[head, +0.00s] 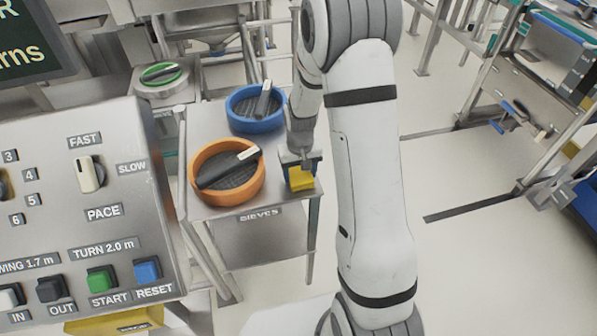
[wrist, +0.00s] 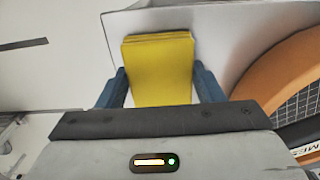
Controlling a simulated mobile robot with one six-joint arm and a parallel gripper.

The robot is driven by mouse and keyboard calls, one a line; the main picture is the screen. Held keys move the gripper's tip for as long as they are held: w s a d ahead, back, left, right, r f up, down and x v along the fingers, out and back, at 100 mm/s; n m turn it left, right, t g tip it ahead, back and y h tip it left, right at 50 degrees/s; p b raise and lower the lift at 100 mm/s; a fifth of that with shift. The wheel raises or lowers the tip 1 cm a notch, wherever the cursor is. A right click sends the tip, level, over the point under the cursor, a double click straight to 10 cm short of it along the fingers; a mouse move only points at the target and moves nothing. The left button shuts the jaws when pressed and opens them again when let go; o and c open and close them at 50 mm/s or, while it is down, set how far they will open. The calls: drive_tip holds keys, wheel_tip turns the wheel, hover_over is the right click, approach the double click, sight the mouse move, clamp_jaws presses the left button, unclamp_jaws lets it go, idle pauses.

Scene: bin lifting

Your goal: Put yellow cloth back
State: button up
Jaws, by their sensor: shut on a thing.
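The yellow cloth (head: 301,178) is a folded pad at the right front corner of the small metal stand marked SIEVES (head: 283,200). My gripper (head: 299,170) is at the cloth, with its fingers on either side. In the wrist view the yellow cloth (wrist: 160,68) lies between the two blue fingers of my gripper (wrist: 160,84), and the gripper is shut on it. The pale stand top shows behind the cloth. I cannot tell whether the cloth touches the stand top or is just above it.
An orange-rimmed sieve (head: 201,195) with a dark brush lies just left of the cloth. A blue-rimmed sieve (head: 236,124) sits behind it. A control panel (head: 60,185) fills the left foreground. Open floor (head: 470,245) lies right of my arm, with metal racks (head: 535,95) beyond.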

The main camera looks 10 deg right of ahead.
sight(300, 174)
drive_tip(key=o, duration=0.9)
drive_tip(key=shift+f, duration=0.1)
wheel_tip(300, 174, up, 12)
drive_tip(key=s+r+t, duration=0.1)
drive_tip(key=s+r, duration=0.2)
drive_tip(key=s, duration=0.4)
drive_tip(key=s+r, duration=0.4)
drive_tip(key=s, duration=0.3)
drive_tip(key=s+r+t, duration=0.1)
drive_tip(key=s+r, duration=0.3)
drive_tip(key=s, duration=0.3)
drive_tip(key=shift+a+r+t, duration=0.15)
drive_tip(key=shift+a+t, duration=0.1)
drive_tip(key=shift+t, duration=0.05)
